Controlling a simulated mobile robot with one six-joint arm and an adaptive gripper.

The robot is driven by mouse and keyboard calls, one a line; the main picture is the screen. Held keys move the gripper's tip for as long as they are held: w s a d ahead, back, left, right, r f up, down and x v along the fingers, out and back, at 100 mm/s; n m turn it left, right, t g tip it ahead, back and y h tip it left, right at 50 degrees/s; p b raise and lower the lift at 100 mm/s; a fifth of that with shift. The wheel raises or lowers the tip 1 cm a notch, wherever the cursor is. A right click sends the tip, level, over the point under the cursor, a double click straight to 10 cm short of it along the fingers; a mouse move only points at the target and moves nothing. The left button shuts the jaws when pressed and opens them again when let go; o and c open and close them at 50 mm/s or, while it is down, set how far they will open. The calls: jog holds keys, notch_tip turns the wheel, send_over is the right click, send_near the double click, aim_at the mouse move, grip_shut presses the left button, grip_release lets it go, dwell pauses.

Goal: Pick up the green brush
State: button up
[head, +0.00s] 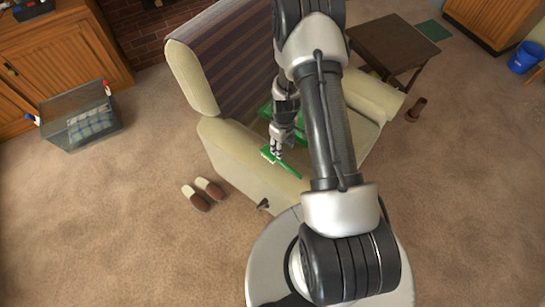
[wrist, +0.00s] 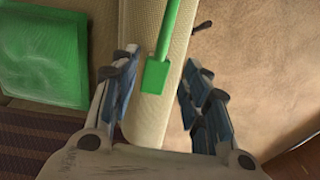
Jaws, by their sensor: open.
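The green brush (head: 288,170) lies on the cream arm of the armchair (head: 230,150). In the wrist view, the brush (wrist: 157,74) shows its wide block end toward me and its thin handle running away to the top edge. My gripper (head: 274,149) is above the armrest at the block end of the brush. In the wrist view, my gripper (wrist: 157,62) is open, with one finger on each side of the block and a gap on both sides. I cannot tell how far above the brush the fingertips are.
A green cushion-like thing (wrist: 42,58) lies on the seat beside the armrest. Slippers (head: 203,193) and a clear bin (head: 80,117) are on the carpet at left. A dark side table (head: 393,42) stands behind the chair at right.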

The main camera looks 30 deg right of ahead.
aim_at(281, 161)
notch_tip(281, 161, down, 7)
jog(key=shift+r+b, duration=0.2)
jog(key=shift+b, duration=0.6)
notch_tip(281, 161, down, 5)
jog(key=shift+s+a+f+b, duration=0.1)
jog(key=shift+a+f+b, duration=0.05)
jog(key=shift+b, duration=0.95)
jog(key=shift+c, duration=0.4)
jog(key=c, duration=0.8)
notch_tip(281, 161, up, 20)
jog(key=p, duration=0.6)
